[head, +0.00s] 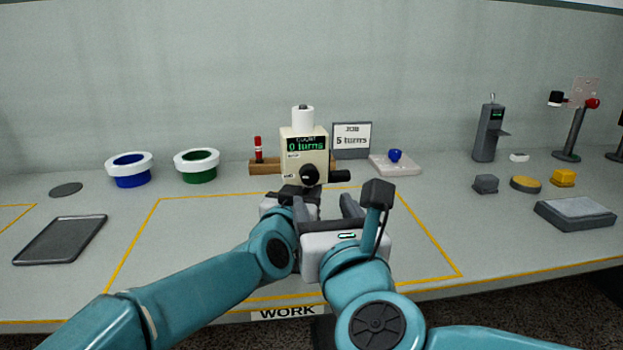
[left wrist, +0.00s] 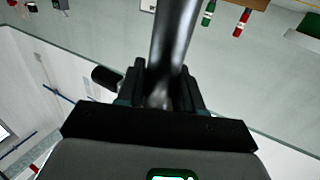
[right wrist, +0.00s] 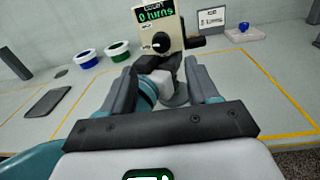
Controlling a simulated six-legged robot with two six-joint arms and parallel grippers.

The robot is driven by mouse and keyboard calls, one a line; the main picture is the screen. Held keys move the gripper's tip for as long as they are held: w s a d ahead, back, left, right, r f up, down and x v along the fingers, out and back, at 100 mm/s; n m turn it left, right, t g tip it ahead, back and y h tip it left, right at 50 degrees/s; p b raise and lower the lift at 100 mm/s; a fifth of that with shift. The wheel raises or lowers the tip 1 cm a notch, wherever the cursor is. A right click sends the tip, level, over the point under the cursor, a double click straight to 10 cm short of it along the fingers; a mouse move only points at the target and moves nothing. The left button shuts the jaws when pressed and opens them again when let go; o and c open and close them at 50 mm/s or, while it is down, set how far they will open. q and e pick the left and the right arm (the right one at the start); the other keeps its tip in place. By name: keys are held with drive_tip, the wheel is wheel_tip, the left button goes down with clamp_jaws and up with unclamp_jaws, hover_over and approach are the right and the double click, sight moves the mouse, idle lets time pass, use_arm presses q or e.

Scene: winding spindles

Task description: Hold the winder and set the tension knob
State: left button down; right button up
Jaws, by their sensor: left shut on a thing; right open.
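The winder (head: 303,146) is a cream box with a green "0 turns" display and a white spool (head: 302,117) on top. A round black knob (head: 308,174) with a white mark is on its front face, and a black handle (head: 341,176) sticks out to the right. My left gripper (left wrist: 162,92) is shut on a smooth dark grey post (left wrist: 175,40), apparently the winder's stand below the box; the grip is partly hidden in the head view. My right gripper (right wrist: 160,88) is open and empty, in front of and below the winder, apart from the knob.
A "5 turns" job sign (head: 351,139) and a blue knob on a pale plate (head: 400,169) stand right of the winder. Blue (head: 130,170) and green (head: 197,166) white-rimmed bowls and a dark tray (head: 62,240) are left. The yellow-outlined work area is otherwise clear.

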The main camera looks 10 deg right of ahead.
sight(310, 178)
drive_tip(key=w, duration=1)
drive_tip(key=shift+a, duration=0.25)
drive_tip(key=c, duration=1)
